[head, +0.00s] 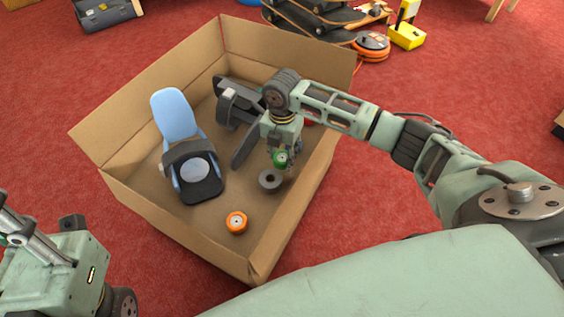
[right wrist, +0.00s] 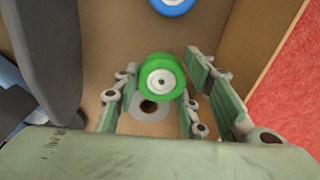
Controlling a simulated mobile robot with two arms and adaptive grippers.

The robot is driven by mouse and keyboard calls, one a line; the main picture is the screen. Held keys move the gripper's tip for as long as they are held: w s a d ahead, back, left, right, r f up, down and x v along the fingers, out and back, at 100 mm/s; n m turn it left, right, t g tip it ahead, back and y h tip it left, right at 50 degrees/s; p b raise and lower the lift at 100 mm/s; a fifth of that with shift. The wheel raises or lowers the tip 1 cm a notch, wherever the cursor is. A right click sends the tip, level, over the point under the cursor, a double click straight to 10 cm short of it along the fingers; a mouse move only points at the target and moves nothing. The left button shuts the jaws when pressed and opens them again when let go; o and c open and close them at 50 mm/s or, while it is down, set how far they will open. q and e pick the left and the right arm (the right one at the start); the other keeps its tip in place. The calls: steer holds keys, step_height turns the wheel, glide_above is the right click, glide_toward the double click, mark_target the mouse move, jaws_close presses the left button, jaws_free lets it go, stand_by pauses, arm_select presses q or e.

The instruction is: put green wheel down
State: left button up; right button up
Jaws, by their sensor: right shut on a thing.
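The green wheel (head: 281,159) is held by my right gripper (head: 284,153) inside the open cardboard box (head: 125,196). In the right wrist view, the green wheel (right wrist: 161,76) has a pale hub and sits between the fingertips of my right gripper (right wrist: 158,82). A grey ring-shaped piece (head: 270,181) lies on the box floor below it. The ring's hole shows in the right wrist view (right wrist: 148,109), partly hidden by the wheel. The wheel appears raised above the floor; the exact gap is unclear.
An orange wheel (head: 237,222) lies near the box's front corner. A blue and black chair-like object (head: 176,117) and dark parts (head: 245,146) fill the left and back. A blue wheel (right wrist: 172,3) shows at the wrist view's top edge. Bare floor lies around the grey ring.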

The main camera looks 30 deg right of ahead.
mark_target(282, 156)
step_height(282, 156, down, 3)
steer(key=shift+f+b, duration=0.1)
steer(key=shift+b, duration=0.7)
steer(key=shift+f, duration=0.25)
steer(key=shift+r, duration=0.15)
steer(key=o, duration=1.1)
steer(key=shift+o, duration=0.2)
